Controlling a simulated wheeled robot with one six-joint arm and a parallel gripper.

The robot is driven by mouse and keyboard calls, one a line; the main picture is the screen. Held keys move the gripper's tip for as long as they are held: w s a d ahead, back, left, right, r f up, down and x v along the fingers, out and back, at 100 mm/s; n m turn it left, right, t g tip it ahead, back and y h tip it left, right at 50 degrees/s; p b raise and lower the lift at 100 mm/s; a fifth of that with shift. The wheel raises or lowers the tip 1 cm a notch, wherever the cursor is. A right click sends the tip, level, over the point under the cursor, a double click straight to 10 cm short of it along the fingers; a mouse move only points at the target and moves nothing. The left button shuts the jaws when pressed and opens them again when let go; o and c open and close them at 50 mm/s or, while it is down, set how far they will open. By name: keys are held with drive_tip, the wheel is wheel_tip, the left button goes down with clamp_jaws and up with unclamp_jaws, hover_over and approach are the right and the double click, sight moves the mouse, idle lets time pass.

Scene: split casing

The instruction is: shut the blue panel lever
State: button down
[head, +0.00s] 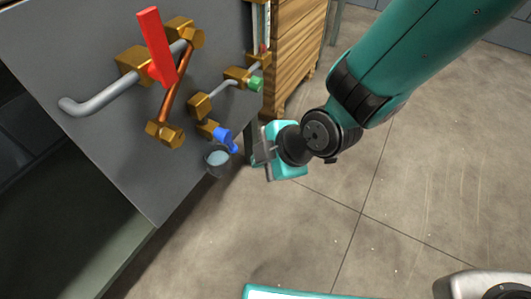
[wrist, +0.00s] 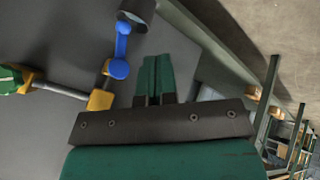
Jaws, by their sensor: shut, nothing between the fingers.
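The blue panel lever (head: 226,139) is low on the right part of the grey panel, on a brass valve body (head: 207,130). A grey cup-like outlet (head: 216,162) sits just below it. In the wrist view the blue lever (wrist: 121,48) lies left of and beyond my fingers, its round hub beside the brass fitting. My gripper (head: 256,161) is to the right of the lever in the head view, apart from it. In the wrist view my gripper (wrist: 157,62) has its green fingers together, with nothing between them.
A red lever (head: 157,48) and brass-and-copper pipework are at the panel's upper left. A green knob (head: 256,85) sits above the blue lever. A wooden cabinet (head: 298,50) stands behind the panel. The floor (head: 400,210) at right is largely clear.

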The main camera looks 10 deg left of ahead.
sight(227, 141)
drive_tip(key=w+a+f+b, duration=0.3)
drive_tip(key=w+a+f, duration=0.1)
drive_tip(key=a+f, duration=0.1)
drive_tip(key=shift+w+a+b, duration=0.3)
drive_tip(key=shift+w+d, duration=0.1)
idle(0.3)
drive_tip(key=shift+t, duration=0.3)
